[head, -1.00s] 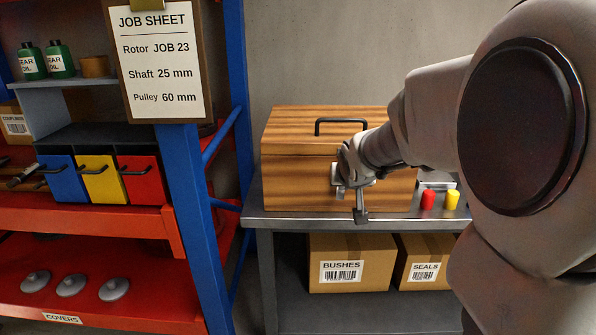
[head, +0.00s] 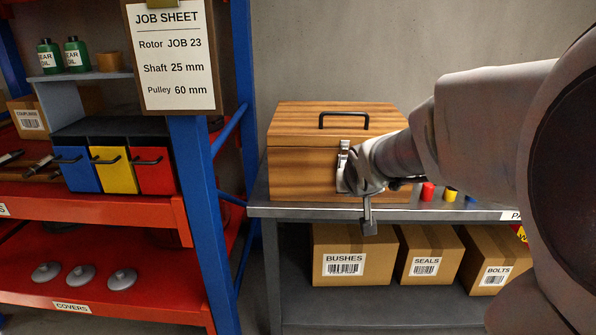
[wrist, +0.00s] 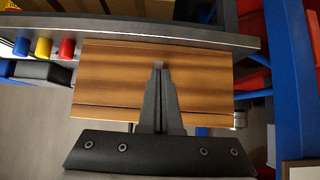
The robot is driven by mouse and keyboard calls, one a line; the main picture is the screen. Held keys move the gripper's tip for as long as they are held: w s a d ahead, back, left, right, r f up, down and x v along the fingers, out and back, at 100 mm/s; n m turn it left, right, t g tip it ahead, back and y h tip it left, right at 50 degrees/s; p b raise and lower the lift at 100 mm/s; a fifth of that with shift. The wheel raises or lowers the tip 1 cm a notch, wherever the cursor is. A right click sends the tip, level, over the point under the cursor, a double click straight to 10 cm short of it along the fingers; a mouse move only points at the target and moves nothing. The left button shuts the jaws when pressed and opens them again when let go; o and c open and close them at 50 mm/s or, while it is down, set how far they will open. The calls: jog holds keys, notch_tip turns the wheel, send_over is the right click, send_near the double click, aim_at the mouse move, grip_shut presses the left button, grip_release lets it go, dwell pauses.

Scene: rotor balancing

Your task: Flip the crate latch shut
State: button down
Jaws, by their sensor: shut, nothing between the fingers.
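The wooden crate (head: 303,172), with its lid down and a black handle (head: 343,120) on top, stands on the grey bench. A pale metal latch (head: 343,152) shows on its front at the lid seam, left of my gripper. The gripper hides part of it, so I cannot tell if it is fastened. My gripper (head: 368,228) points down in front of the crate, its tips near the bench edge. In the wrist view the gripper (wrist: 159,66) is shut and empty before the crate's wooden face (wrist: 110,80). Contact with the latch cannot be seen.
Red and yellow pieces (head: 428,191) stand on the bench (head: 300,212) right of the crate. Labelled cartons (head: 350,246) fill the shelf below. A blue-posted rack (head: 205,200) with coloured bins stands close on the left. My arm covers the right side.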

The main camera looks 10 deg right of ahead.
jog(key=s+a, duration=0.1)
jog(key=s, duration=0.5)
jog(key=shift+s+a, duration=0.15)
jog(key=shift+a, duration=0.25)
jog(key=s+a+r+n+g+y, duration=0.1)
jog(key=s+a+n+g, duration=0.1)
jog(key=s+a, duration=0.5)
jog(key=s+a+n+g+y, duration=0.1)
jog(key=s+a+g+y, duration=0.15)
jog(key=s, duration=0.85)
notch_tip(320, 180, up, 17)
jog(key=p, duration=1.7)
jog(key=shift+f+t+h, duration=0.2)
jog(key=shift+t+h, duration=0.25)
jog(key=shift+w, duration=0.1)
